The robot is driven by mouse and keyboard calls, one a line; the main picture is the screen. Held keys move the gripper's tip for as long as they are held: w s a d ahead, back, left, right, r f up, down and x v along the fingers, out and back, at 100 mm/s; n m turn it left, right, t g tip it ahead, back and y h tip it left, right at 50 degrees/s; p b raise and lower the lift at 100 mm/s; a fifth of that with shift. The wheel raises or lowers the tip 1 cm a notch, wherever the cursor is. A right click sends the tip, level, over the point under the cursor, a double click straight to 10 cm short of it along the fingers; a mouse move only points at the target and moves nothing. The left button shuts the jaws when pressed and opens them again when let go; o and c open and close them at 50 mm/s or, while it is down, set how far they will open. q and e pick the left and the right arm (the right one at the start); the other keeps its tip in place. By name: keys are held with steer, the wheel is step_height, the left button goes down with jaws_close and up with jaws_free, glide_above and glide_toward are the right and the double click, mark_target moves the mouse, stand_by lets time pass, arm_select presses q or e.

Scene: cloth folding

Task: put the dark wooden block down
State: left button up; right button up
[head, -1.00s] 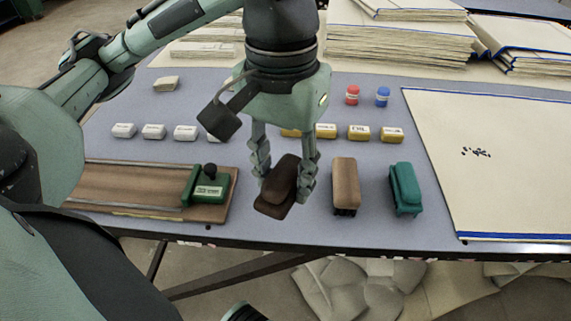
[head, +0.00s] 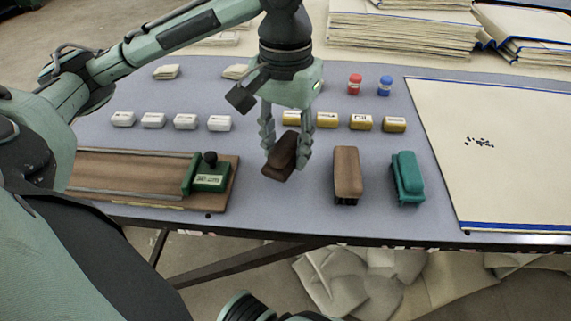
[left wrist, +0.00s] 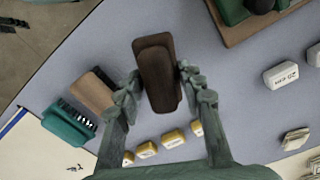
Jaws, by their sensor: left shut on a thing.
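The dark wooden block (head: 281,156) is between the fingers of my left gripper (head: 286,152), which is shut on it. In the head view it is over the grey-blue table (head: 240,190), tilted, left of a lighter brown block. I cannot tell whether its underside touches the table. In the left wrist view the dark block (left wrist: 158,75) shows its long top between the two fingertips (left wrist: 160,82). My right gripper is not clearly in view; only a dark and green part of my body shows at the bottom edge.
A lighter brown brush block (head: 347,172) and a green brush block (head: 407,175) stand to the right. A wooden rail board with a green slider (head: 208,175) lies to the left. Rows of white and yellow labelled blocks (head: 362,122) lie behind. A large cloth-like sheet (head: 500,150) covers the right.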

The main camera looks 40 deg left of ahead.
mark_target(285, 165)
arm_select(q)
step_height(285, 165, down, 4)
steer(key=shift+r+b, duration=0.15)
steer(key=shift+b, duration=0.4)
arm_select(e)
steer(key=v, duration=0.2)
steer(key=shift+d+r, duration=0.2)
steer(key=shift+r, duration=0.25)
steer(key=shift+f, duration=0.1)
arm_select(q)
steer(key=o, duration=1.1)
steer(key=shift+f, duration=0.2)
arm_select(e)
steer(key=shift+w+f, duration=0.1)
